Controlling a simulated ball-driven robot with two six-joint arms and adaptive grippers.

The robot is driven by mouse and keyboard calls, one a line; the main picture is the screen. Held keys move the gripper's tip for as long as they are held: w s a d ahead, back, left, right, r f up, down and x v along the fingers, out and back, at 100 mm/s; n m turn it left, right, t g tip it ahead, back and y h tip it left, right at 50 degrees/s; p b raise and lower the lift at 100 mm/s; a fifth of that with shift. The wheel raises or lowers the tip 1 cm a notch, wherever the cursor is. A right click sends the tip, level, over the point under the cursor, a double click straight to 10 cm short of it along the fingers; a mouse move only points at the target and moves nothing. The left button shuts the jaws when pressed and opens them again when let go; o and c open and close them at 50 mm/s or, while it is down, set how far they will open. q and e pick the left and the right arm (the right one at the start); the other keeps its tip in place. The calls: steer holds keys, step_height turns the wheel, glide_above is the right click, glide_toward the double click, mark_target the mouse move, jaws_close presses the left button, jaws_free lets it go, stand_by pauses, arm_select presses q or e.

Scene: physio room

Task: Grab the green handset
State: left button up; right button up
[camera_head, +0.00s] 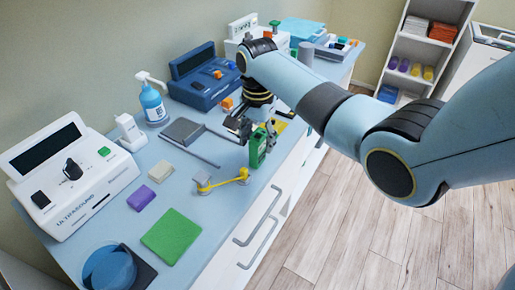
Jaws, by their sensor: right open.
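The green handset (257,149) stands upright near the front edge of the blue counter (222,210). My right gripper (256,130) comes in from the upper right and points down at it. Its fingers are open and sit around or just beside the handset's upper part. The gripper hides some of the handset, and I cannot tell whether the fingers touch it. My left gripper is not in view.
A yellow-ended connector (222,181) lies in front of the handset. A grey tablet-like plate (183,131) and a thin rod lie to its left. Drawers drop below the edge.

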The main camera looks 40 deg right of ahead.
steer(key=shift+f, duration=0.75)
jaws_close()
